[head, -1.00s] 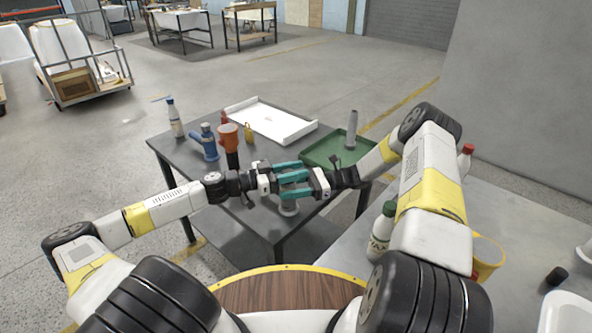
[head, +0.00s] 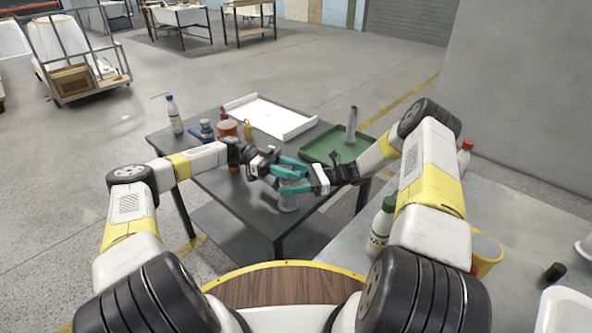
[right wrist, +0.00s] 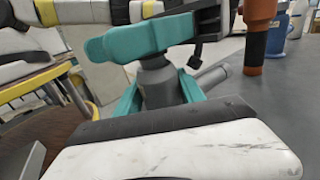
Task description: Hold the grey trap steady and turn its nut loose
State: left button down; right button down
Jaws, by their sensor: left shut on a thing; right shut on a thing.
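The grey trap (head: 289,204) stands on the dark table, partly covered by my grippers in the head view. In the right wrist view the trap's grey body (right wrist: 158,86) is upright between the teal fingers of my right gripper (head: 288,189), which is shut on it. A side pipe (right wrist: 213,76) sticks out to the right. My left gripper (head: 287,166) is shut at the top of the trap, just above the right one. Its teal finger (right wrist: 135,43) crosses the trap's upper end and hides the nut.
A white tray (head: 297,124) and a green tray (head: 312,150) with a grey cylinder (head: 351,124) lie behind. A white bottle (head: 174,115), a blue item (head: 206,128) and an orange item (head: 227,128) stand left-back. A bottle (head: 381,227) and yellow bucket (head: 487,252) are right. The front table is clear.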

pick_arm(q)
jog(key=shift+s+a+m+g+y, duration=0.1)
jog(key=shift+m+g+y, duration=0.45)
jog(key=shift+g, duration=0.25)
jog(key=c, duration=1)
grip_release()
jog(key=shift+o, duration=0.2)
notch_tip(320, 180, up, 10)
